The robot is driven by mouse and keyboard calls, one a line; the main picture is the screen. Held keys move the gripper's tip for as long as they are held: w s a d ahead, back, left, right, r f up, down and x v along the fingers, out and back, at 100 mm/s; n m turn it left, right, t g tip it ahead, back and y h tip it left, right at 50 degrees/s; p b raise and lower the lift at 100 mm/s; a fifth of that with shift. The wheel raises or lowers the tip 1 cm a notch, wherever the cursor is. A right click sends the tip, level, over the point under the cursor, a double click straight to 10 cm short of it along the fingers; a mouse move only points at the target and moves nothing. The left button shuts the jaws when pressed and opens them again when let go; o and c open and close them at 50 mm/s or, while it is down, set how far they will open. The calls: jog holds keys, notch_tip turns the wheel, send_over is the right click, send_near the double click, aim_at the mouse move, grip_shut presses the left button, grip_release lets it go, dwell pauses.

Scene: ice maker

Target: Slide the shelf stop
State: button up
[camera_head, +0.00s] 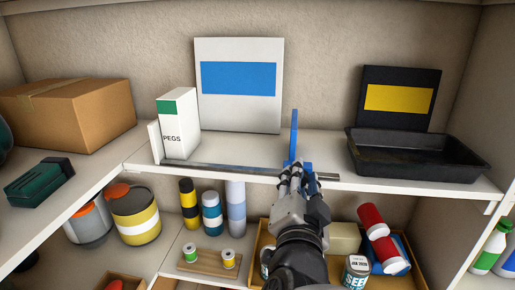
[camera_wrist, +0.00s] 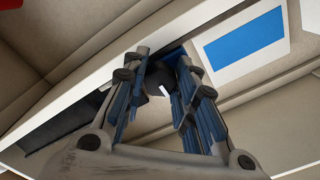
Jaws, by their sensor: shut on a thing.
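The shelf stop is a tall blue plate (camera_head: 294,133) standing upright on a metal rail (camera_head: 230,168) along the front of the middle shelf. My gripper (camera_head: 291,174) is at the shelf's front edge, right at the foot of the blue plate, and covers its lower part. In the wrist view my gripper (camera_wrist: 158,88) has its blue-padded fingers on either side of a dark piece (camera_wrist: 156,77) of the stop, and is shut on it. A little blue shows just beyond the fingers. The exact contact is partly hidden.
A white PEGS carton (camera_head: 178,125) stands at the rail's left end. A white box with a blue panel (camera_head: 238,108) stands behind the rail. A black tray (camera_head: 415,158) and a black box (camera_head: 399,78) are right of the stop. Cans and bottles crowd the shelf below.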

jog(key=shift+s+d+b, duration=0.1)
jog(key=shift+d+b, duration=0.75)
jog(key=shift+d, duration=0.5)
jog(key=o, duration=1.4)
jog(key=shift+c, duration=0.2)
jog(key=shift+s, duration=0.1)
jog(key=s+b, duration=0.5)
jog(key=s, duration=0.3)
jog(key=shift+a, duration=0.25)
jog(key=shift+w, duration=0.1)
